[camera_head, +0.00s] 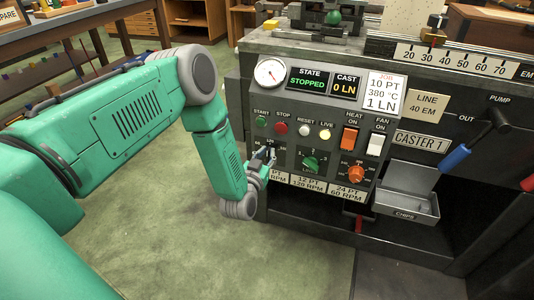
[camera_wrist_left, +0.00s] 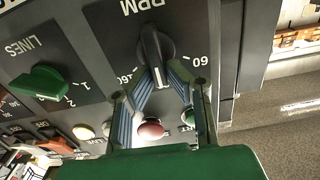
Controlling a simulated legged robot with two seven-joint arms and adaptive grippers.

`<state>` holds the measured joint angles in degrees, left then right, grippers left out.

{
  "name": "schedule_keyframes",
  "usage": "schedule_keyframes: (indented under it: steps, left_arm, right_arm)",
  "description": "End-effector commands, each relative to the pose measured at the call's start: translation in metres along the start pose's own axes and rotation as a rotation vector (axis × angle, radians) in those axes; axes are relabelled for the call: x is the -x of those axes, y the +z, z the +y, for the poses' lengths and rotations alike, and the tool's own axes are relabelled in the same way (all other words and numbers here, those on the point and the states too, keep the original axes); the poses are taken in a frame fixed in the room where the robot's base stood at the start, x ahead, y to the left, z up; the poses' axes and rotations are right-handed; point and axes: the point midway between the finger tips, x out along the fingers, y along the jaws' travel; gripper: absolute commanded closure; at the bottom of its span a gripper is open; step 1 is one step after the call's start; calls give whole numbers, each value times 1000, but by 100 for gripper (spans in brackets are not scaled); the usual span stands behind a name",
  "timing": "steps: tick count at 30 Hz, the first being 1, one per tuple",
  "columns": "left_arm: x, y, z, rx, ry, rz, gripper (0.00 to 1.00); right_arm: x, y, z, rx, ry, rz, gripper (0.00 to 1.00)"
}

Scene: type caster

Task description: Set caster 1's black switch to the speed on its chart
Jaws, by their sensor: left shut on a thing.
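The caster 1 panel (camera_head: 312,128) faces me, and the label CASTER 1 (camera_head: 421,142) is at its right. My left gripper (camera_head: 268,157) is at the panel's lower left, shut on the black switch. In the left wrist view, its fingers (camera_wrist_left: 160,82) flank the lower end of the black switch (camera_wrist_left: 152,42), beneath the upside-down word RPM. The switch's white line points down there, between the 60 on the right and a partly covered number on the left. The job card (camera_head: 381,91) reads 10 PT, 380 °C, 1 LN. The chart (camera_head: 308,183) reads 12 PT 120 RPM and 24 PT 60 RPM; its left plate is partly hidden.
Close to the gripper are the green LINES knob (camera_wrist_left: 40,83), the red stop button (camera_wrist_left: 150,129) and the orange heat knob (camera_head: 356,174). The state display (camera_head: 309,80) reads STOPPED. A chips tray (camera_head: 406,205) and blue pump handle (camera_head: 455,158) are at right.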

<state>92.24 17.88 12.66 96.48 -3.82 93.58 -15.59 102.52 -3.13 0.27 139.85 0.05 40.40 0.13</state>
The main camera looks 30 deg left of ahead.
Motion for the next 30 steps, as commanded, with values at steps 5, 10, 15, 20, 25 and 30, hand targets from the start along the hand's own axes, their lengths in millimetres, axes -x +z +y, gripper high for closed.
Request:
schedule_keyframes:
  steps: [5, 10, 15, 20, 25, 30]
  left_arm:
    - [1, -1, 3, -92, 3, 0, 100]
    - [1, 0, 6, -229, 4, -1, 100]
    - [1, 1, 10, -389, 4, -1, 100]
    - [1, 3, 12, -541, 5, 0, 100]
    - [1, 5, 15, -693, 5, 0, 100]
    - [1, 8, 17, -823, 6, -1, 100]
  right_arm:
    - [7, 0, 0, 0, 0, 0, 60]
    - [15, -1, 0, 0, 0, 0, 60]
    - [21, -1, 0, 0, 0, 0, 60]
    - [25, -1, 0, 0, 0, 0, 60]
    - [27, -1, 0, 0, 0, 0, 60]
    - [27, -1, 0, 0, 0, 0, 60]
